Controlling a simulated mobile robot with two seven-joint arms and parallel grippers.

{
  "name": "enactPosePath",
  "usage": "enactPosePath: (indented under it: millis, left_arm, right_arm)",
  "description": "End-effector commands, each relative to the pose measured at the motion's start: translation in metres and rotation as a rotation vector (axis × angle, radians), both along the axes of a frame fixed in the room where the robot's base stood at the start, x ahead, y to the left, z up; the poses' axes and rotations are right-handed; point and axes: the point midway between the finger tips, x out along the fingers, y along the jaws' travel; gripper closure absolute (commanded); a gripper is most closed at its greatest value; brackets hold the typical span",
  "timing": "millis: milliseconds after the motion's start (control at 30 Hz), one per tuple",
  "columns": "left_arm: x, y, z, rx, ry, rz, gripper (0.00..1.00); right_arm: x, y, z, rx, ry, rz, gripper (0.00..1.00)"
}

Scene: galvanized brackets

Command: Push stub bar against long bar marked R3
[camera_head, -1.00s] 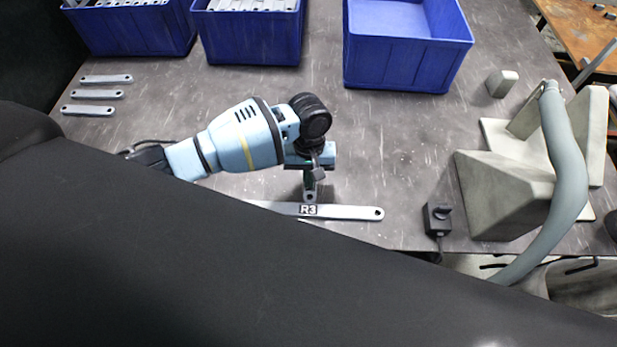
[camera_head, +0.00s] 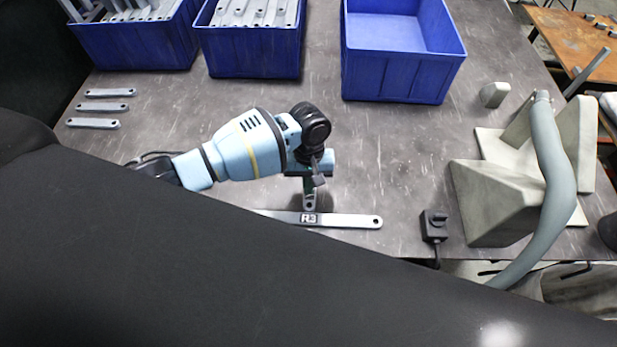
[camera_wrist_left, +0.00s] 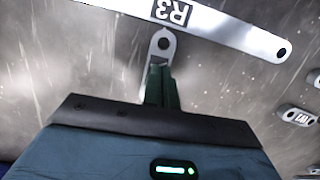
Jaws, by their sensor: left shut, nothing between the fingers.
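The long bar marked R3 (camera_head: 345,220) lies flat near the table's front edge, its left part hidden behind a black shape. It crosses the top of the left wrist view (camera_wrist_left: 225,30). The short stub bar (camera_head: 309,204) lies at about a right angle to it. In the left wrist view the stub bar's holed end (camera_wrist_left: 163,44) is very close to the long bar's edge, by the label; I cannot tell whether they touch. My left gripper (camera_head: 310,187) is shut, its green fingertips (camera_wrist_left: 159,70) at the stub bar's other end, which they hide. My right gripper is not in view.
Blue bins (camera_head: 395,85) stand along the back, two holding grey parts. Several loose bars (camera_head: 101,107) lie at the left. A switch box (camera_head: 434,226) and a grey fixture with a hose (camera_head: 553,150) stand at the right. The table behind my left gripper is clear.

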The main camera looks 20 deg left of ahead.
Motion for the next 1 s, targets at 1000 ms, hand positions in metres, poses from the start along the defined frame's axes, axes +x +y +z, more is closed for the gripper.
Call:
enactPosePath:
  millis: [1000]
  left_arm:
    - [0.111,0.046,0.005,0.001,0.002,0.004,1.00]
  right_arm:
    - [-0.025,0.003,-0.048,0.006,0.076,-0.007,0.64]
